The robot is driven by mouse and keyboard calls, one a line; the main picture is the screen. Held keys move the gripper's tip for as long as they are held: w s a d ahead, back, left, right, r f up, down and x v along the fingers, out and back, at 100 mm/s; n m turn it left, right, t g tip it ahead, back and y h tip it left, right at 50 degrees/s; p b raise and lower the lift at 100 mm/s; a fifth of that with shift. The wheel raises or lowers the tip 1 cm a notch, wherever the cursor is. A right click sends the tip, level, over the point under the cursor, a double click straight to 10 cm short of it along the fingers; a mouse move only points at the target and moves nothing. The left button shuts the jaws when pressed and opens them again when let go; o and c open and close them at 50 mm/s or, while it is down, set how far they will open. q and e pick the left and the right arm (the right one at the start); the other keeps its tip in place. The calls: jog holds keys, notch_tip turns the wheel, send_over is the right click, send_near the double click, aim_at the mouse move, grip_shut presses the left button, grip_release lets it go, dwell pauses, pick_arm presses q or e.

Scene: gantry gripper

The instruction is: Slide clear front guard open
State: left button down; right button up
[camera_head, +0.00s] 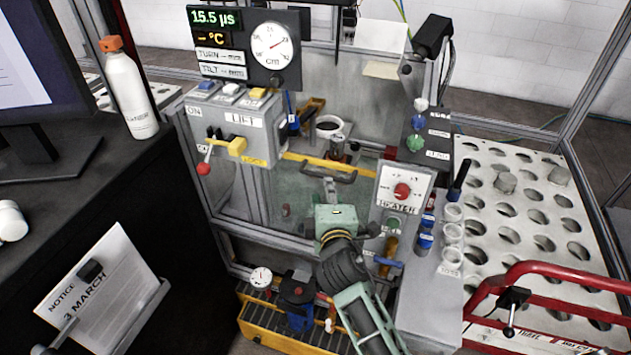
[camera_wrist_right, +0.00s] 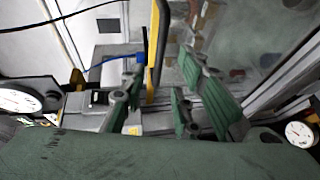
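The clear front guard (camera_head: 293,205) is a see-through panel on the front of the machine, below a yellow top edge with a dark and yellow handle (camera_head: 322,167). It looks lowered, covering the front opening. My right gripper (camera_head: 330,185) is in front of the panel, just below the handle. In the right wrist view the gripper (camera_wrist_right: 163,78) is open, its two green fingers apart. A yellow and black bar (camera_wrist_right: 153,60) shows between the fingers, nearer the left one; contact cannot be told. The clear panel (camera_wrist_right: 235,45) is at the right there. My left gripper is not in view.
A heater panel (camera_head: 399,191) stands right of the guard and a lift control box (camera_head: 228,130) left of it. A cup (camera_head: 330,128) is behind the guard. A yellow conveyor (camera_head: 285,325) lies below. A red rail (camera_head: 545,275) is at the right.

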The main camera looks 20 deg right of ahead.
aim_at(325, 176)
jog(key=shift+p+x, duration=0.4)
jog(key=shift+x, duration=3.65)
grip_shut()
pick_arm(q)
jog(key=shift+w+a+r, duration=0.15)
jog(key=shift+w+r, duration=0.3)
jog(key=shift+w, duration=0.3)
